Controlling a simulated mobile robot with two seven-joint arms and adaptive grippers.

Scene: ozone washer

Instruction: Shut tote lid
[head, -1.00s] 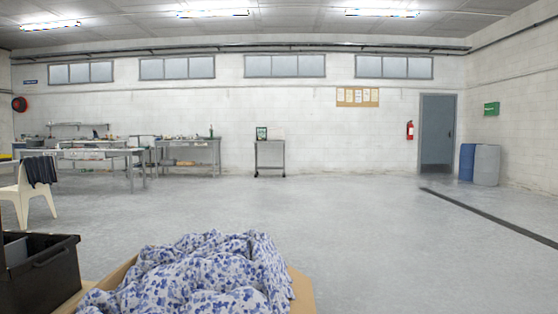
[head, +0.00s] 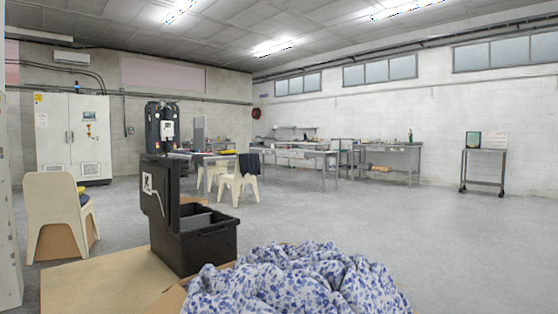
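The black tote (head: 204,246) stands on a cardboard-brown surface, left of centre in the head view. Its lid (head: 158,198) is open and stands upright on the tote's left side, with a white label on it. A grey piece (head: 197,220) shows inside the tote. Neither of my grippers is in view.
A heap of blue-and-white patterned cloth (head: 295,282) lies in a cardboard box right of the tote. The brown surface (head: 95,288) is bare to the left. A cream chair (head: 55,205) stands behind it at left. The floor (head: 440,240) at right is clear.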

